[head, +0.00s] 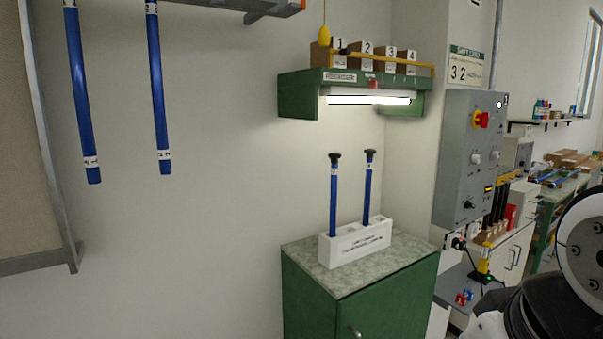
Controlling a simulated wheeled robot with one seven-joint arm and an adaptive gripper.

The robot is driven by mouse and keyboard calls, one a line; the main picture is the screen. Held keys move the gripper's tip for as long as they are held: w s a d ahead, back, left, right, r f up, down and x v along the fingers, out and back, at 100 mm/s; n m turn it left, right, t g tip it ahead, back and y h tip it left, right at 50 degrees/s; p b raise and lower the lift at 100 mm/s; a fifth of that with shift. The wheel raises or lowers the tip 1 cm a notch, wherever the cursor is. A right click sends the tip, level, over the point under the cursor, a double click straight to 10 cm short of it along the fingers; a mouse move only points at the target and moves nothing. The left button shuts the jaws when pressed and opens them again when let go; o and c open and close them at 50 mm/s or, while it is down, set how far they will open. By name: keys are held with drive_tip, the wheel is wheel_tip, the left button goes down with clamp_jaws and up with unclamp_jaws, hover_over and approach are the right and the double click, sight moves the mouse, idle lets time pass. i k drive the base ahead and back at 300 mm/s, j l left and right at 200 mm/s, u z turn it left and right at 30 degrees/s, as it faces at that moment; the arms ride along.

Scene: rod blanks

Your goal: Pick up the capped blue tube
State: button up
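Two slim blue tubes with black caps stand upright in a white block rack (357,245) on a green cabinet. The left capped blue tube (333,205) and the right capped blue tube (367,190) stand apart, with their lower ends hidden inside the rack. Two more blue tubes hang at the upper left, a left one (82,90) and a right one (157,90). Each has a white band near its lower end, and their tops are out of frame. My gripper is not in view; only part of my arm shows at the lower right.
The rack stands on the cabinet's speckled top (303,250). Above is a green shelf (300,95) with a lit lamp and numbered boxes. A grey control panel (465,150) is right of the cabinet. The wall left of the rack is bare.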

sight(334, 157)
drive_tip(key=i+j+u, duration=0.2)
drive_tip(key=i+u, duration=0.2)
drive_tip(key=i, duration=0.2)
drive_tip(key=i+u, duration=0.35)
drive_tip(key=i, duration=0.2)
